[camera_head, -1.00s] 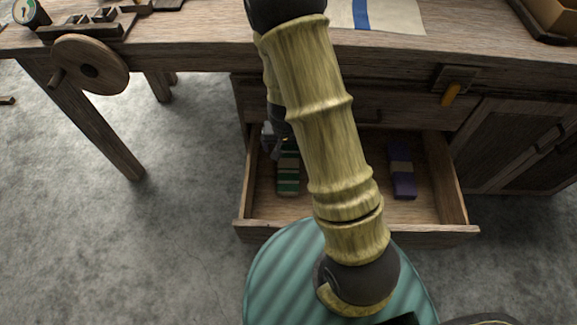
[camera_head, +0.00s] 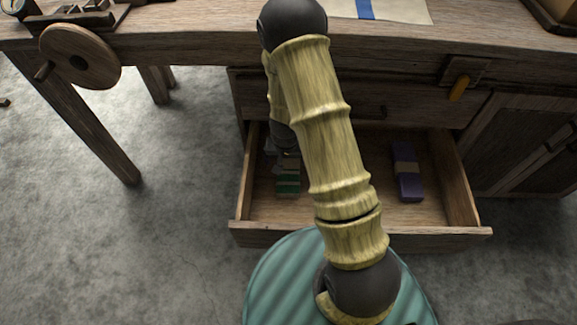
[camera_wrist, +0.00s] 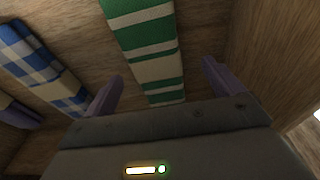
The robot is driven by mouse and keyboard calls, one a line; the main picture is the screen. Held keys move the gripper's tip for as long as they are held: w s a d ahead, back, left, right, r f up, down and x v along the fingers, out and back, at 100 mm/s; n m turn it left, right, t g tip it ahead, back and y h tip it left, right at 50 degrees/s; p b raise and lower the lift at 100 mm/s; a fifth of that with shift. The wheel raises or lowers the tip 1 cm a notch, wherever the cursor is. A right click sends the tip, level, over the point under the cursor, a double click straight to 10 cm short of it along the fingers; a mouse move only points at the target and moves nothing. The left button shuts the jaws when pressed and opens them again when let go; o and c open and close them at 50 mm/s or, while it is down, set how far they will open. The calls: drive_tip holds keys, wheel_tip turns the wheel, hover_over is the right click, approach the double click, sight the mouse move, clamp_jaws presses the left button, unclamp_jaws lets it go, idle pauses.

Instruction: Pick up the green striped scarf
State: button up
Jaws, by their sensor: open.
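The green striped scarf (camera_head: 288,184) lies folded in the open drawer, in its left part, partly hidden behind my arm. In the wrist view the green and white scarf (camera_wrist: 147,50) runs lengthwise between my gripper's two purple fingers. My gripper (camera_wrist: 161,88) is open, with one finger on each side of the scarf and its near end close to the palm. No contact with the scarf is visible. In the head view my gripper (camera_head: 284,158) is mostly hidden by my arm, above the scarf.
The open drawer (camera_head: 350,236) has wooden walls close to my gripper. A purple scarf (camera_head: 407,172) with a tan band lies on its right side. A blue checked scarf (camera_wrist: 42,68) lies left of the green one in the wrist view. The workbench top (camera_head: 200,40) stands above the drawer.

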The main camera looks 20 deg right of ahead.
sight(289, 164)
drive_tip(key=f+b, duration=0.1)
drive_tip(key=w+d+f+b, duration=0.1)
drive_tip(key=f, duration=0.1)
drive_tip(key=f+b, duration=0.1)
drive_tip(key=f, duration=0.1)
drive_tip(key=shift+w+d, duration=0.15)
drive_tip(key=shift+w, duration=0.1)
drive_tip(key=shift+s, duration=0.1)
drive_tip(key=c, duration=1.1)
drive_tip(key=shift+r, duration=0.1)
